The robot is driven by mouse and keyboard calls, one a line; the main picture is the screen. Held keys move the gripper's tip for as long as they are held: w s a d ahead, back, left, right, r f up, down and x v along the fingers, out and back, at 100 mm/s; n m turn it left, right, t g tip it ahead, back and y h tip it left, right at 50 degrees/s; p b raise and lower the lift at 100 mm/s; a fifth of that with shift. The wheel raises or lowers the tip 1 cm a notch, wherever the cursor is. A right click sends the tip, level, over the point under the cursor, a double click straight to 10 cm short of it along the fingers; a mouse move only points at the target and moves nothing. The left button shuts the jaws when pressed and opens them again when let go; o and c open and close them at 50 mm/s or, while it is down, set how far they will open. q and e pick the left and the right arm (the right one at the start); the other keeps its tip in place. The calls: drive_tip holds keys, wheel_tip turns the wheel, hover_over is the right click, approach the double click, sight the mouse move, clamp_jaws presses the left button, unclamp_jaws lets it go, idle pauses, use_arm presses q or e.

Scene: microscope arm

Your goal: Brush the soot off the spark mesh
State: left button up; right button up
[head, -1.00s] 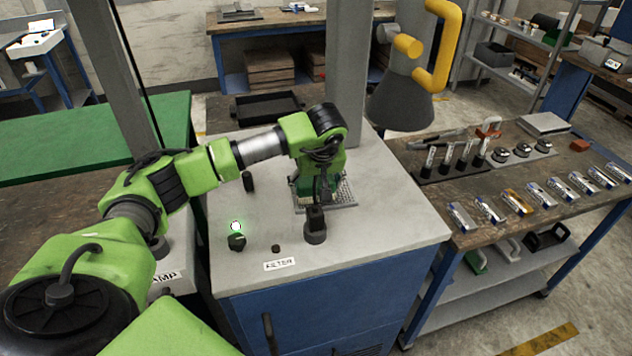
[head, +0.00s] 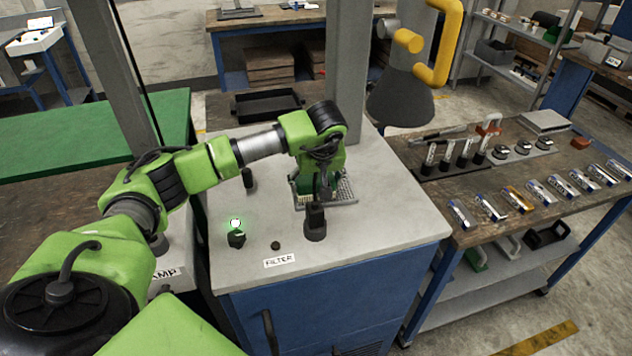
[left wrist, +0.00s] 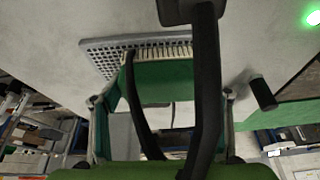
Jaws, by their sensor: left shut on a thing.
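The spark mesh (head: 345,193) is a grey perforated plate lying on the light grey bench top, partly hidden behind my arm. In the left wrist view the mesh (left wrist: 105,52) shows its rows of holes. My left gripper (head: 322,190) is over the mesh, with its dark fingers closed on a green brush (head: 303,186). In the left wrist view the brush (left wrist: 165,82) has a row of pale bristles facing the mesh. The bristles look to be at the mesh surface, but I cannot tell whether they touch. I cannot make out soot. My right gripper is not in view.
A black upright fixture (head: 315,224) stands just in front of the mesh. A knob with a glowing green light (head: 236,238) and a FILTER label (head: 279,261) are at the front left. A side table (head: 470,215) at right holds tools and several cylinders.

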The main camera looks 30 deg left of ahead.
sight(334, 178)
use_arm(q)
drive_tip(key=shift+f, duration=0.15)
drive_tip(key=shift+w, duration=0.1)
drive_tip(key=shift+w+d+b, duration=0.3)
drive_tip(key=shift+w+d, duration=0.5)
drive_tip(key=shift+d, duration=0.1)
drive_tip(key=shift+w+d+b, duration=0.35)
drive_tip(key=shift+w+d, duration=0.55)
drive_tip(key=shift+d, duration=0.05)
drive_tip(key=shift+s+a, duration=0.15)
drive_tip(key=shift+a, duration=0.05)
drive_tip(key=shift+s+a, duration=0.75)
drive_tip(key=shift+s, duration=0.1)
